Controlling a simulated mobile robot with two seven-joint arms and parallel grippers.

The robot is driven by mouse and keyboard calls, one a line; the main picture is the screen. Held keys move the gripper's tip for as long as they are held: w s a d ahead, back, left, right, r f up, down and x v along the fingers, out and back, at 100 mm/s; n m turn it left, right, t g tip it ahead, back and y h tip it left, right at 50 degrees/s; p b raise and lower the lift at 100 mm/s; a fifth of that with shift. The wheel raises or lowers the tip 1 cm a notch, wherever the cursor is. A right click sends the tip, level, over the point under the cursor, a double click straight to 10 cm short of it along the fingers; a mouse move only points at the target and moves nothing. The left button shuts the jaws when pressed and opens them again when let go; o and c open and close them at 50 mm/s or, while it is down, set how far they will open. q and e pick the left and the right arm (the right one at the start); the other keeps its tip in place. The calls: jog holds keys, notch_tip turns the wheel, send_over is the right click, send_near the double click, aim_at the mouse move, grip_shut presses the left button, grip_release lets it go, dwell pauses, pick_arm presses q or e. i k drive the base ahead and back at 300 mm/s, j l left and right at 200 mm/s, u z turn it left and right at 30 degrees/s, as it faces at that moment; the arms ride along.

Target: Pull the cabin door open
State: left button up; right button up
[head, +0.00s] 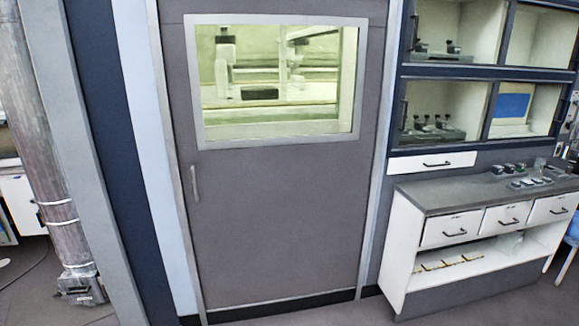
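The cabin door (285,215) is a grey panel in the middle of the head view. It looks shut in its light frame. A wide window (277,82) with a pale rim fills its upper part, and equipment in a yellow-green lit room shows through it. A short vertical bar handle (194,183) sits on the door's left side, below the window. Neither of my grippers shows in the view, and nothing is touching the handle.
Right of the door stands a white cabinet with a grey counter (480,192), drawers and small items on top. Glass-fronted shelves (450,105) hang above it. A thick metal pipe (50,150) stands at the far left. Little floor shows before the door.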

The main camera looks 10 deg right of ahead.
aim_at(270, 218)
jog(key=i+j+u, duration=0.1)
jog(key=i+j, duration=0.3)
jog(key=i+j+u, duration=0.1)
jog(key=i+j, duration=0.25)
jog(key=i, duration=0.2)
jog(key=i+j+u, duration=0.1)
jog(key=i+j, duration=0.2)
jog(key=i, duration=0.2)
